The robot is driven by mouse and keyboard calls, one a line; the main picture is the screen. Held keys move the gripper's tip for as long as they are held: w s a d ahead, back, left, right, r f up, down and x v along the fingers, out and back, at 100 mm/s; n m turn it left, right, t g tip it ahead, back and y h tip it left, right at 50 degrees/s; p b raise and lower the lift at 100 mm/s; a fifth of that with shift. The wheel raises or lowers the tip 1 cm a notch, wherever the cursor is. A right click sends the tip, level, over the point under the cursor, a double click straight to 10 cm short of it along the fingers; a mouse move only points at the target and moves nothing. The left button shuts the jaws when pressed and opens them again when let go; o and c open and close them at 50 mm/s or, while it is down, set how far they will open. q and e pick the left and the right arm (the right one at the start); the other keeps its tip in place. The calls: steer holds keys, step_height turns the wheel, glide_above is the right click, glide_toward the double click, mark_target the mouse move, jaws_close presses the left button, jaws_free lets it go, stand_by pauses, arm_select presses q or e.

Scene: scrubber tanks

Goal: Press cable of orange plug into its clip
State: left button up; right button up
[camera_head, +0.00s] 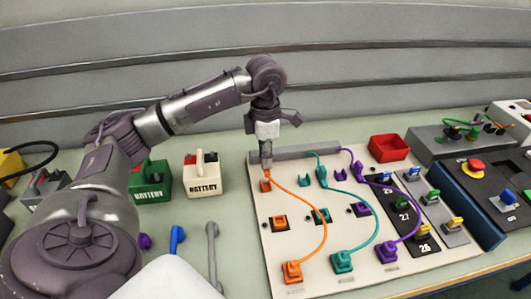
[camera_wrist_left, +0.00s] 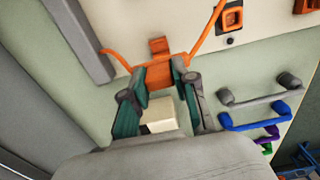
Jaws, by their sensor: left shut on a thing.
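My left gripper (camera_head: 266,163) points down at the upper left of the white board (camera_head: 300,255). It is shut on the orange cable (camera_head: 319,216), which also shows in the left wrist view (camera_wrist_left: 205,37). An orange clip (camera_head: 265,186) sits on the board just by the fingertips; it shows beyond the held cable in the wrist view (camera_wrist_left: 158,45). The held part appears beside the clip, not clearly in it. The cable curves down to the orange plug (camera_head: 292,272) at the board's front edge. An orange socket (camera_head: 279,222) lies between. My right gripper is not in view.
Teal (camera_head: 378,222) and purple (camera_head: 408,207) cables run down the board to their plugs. A grey bar (camera_head: 310,151) lines its back edge. A red tray (camera_head: 389,148) stands behind. Battery boxes (camera_head: 202,176) and a grey tool (camera_head: 212,240) lie left of the board.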

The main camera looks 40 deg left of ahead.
arm_select(q)
steer(key=shift+f+b, duration=1.7)
steer(key=shift+f, duration=0.95)
steer(key=shift+f, duration=0.25)
steer(key=shift+f+b, duration=0.75)
steer(key=o, duration=1)
steer(key=shift+o, duration=0.5)
steer(key=o, duration=0.4)
step_height(320, 180, up, 8)
steer(key=p, duration=0.6)
steer(key=shift+r, duration=0.25)
